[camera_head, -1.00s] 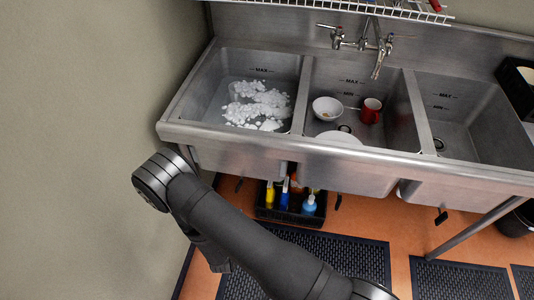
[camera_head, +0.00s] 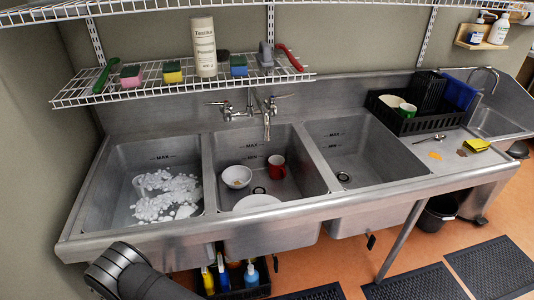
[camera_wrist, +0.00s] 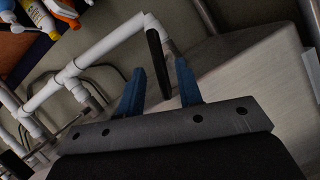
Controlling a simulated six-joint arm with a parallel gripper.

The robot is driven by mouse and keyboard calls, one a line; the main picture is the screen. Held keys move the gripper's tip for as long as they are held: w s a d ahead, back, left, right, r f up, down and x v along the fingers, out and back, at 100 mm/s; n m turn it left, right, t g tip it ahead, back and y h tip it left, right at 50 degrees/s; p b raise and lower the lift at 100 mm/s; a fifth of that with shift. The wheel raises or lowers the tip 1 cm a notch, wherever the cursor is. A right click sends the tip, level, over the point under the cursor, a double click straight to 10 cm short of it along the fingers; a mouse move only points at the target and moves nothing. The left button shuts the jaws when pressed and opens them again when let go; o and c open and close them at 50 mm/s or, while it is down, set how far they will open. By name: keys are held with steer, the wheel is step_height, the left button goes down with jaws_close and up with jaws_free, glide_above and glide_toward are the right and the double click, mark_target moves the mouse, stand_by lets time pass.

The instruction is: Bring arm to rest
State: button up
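My arm (camera_head: 128,272) shows only as a dark grey joint and link at the bottom left of the head view, in front of the left sink basin's front edge. My gripper (camera_wrist: 160,68) is not in the head view. In the wrist view its two blue fingers stand apart with nothing held between them. Behind the fingers are white pipes (camera_wrist: 95,52), a black lever (camera_wrist: 158,62) and a grey metal surface (camera_wrist: 250,75), apparently the underside of the sink.
The three-basin sink (camera_head: 300,212) holds suds (camera_head: 165,197), a white bowl (camera_head: 236,176), a red mug (camera_head: 277,167) and a partly hidden plate (camera_head: 257,202). A wire shelf (camera_head: 190,88) hangs above. Bottles (camera_head: 251,275) stand in a black crate below. Floor mats (camera_head: 490,268) lie at right.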

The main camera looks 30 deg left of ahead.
steer(key=x, duration=0.5)
steer(key=shift+w+a, duration=0.1)
steer(key=shift+a, duration=0.05)
steer(key=v, duration=1.7)
steer(key=x, duration=1.7)
steer(key=shift+f, duration=0.1)
steer(key=shift+m+g+y, duration=0.3)
steer(key=shift+m+y, duration=0.2)
steer(key=shift+m, duration=0.3)
steer(key=m+g+y, duration=0.1)
steer(key=m, duration=0.2)
steer(key=shift+a+y, duration=0.1)
steer(key=shift+y, duration=0.3)
steer(key=shift+s, duration=0.2)
